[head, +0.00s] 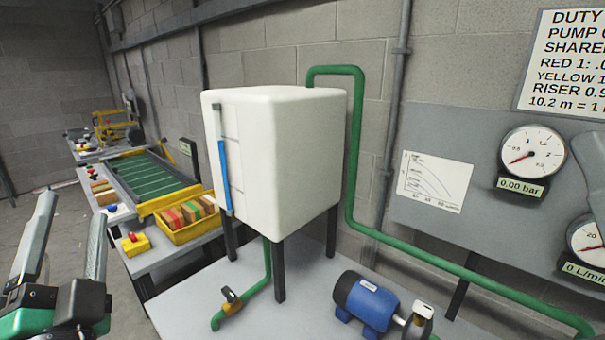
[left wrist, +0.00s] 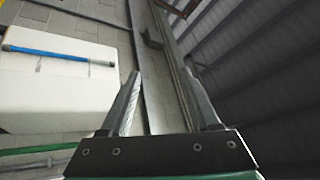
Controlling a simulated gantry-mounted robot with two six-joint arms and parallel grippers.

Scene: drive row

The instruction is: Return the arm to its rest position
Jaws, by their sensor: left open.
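My left gripper (head: 70,245) is at the lower left of the head view, its two grey fingers pointing up and apart. It is open and nothing shows between the fingers. It stands left of the white tank's table, apart from everything there. In the left wrist view the gripper (left wrist: 172,98) also shows open and empty, with wall, conduit and dark ribbed roofing beyond it. My right gripper is not in view.
A white tank (head: 275,150) with a blue level gauge stands on dark legs. A green pipe (head: 354,150) runs behind it. A blue pump (head: 366,302) sits at front. A yellow crate (head: 185,228) and a green conveyor (head: 150,175) stand left. Grey floor is free at far left.

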